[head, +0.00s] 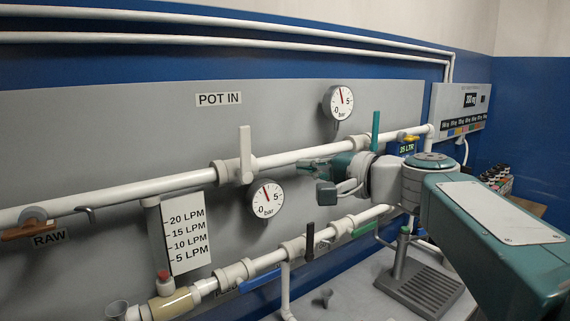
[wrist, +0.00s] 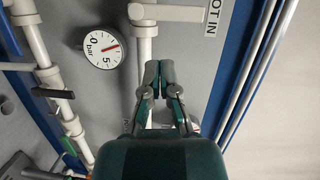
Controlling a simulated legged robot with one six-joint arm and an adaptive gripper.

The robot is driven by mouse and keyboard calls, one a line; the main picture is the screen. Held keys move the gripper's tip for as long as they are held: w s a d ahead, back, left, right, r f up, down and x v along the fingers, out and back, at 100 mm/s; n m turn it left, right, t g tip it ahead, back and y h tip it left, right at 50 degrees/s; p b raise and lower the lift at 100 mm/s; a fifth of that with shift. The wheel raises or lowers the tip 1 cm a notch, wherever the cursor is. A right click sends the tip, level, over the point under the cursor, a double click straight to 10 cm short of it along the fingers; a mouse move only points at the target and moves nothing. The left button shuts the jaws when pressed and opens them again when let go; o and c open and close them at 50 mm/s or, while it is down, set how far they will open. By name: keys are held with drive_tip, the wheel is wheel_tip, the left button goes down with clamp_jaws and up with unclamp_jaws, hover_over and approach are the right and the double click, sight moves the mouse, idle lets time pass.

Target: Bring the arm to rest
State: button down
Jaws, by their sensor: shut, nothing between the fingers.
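My arm reaches in from the right in the head view. My gripper (wrist: 159,72) is shut and empty, with its two fingertips side by side in the wrist view. In the head view it points left, in front of the grey panel (head: 120,125) and near the upper white pipe (head: 285,157). I cannot tell how far it is from the pipe. It hides part of the panel and pipework behind it.
A white upright handle (head: 245,155), a teal handle (head: 375,130), two gauges, upper (head: 338,101) and lower (head: 265,199), and a lower pipe run (head: 235,272) surround my gripper. A control box (head: 459,106) hangs at right. A dark ribbed stand (head: 415,288) is below.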

drive_tip(key=s+f+n+g+h, duration=0.4)
drive_tip(key=s+f+h, duration=0.2)
drive_tip(key=s+f, duration=0.8)
drive_tip(key=s+d+f+n+g+h, duration=0.1)
drive_tip(key=s+d+f+h, duration=0.2)
drive_tip(key=f, duration=0.3)
drive_tip(key=s+d+f+n+h, duration=0.2)
drive_tip(key=s+d+f+h, duration=0.1)
drive_tip(key=s+d+f, duration=0.3)
drive_tip(key=shift+f+n+g+h, duration=0.3)
drive_tip(key=shift+f+g, duration=0.1)
drive_tip(key=shift+f, duration=0.4)
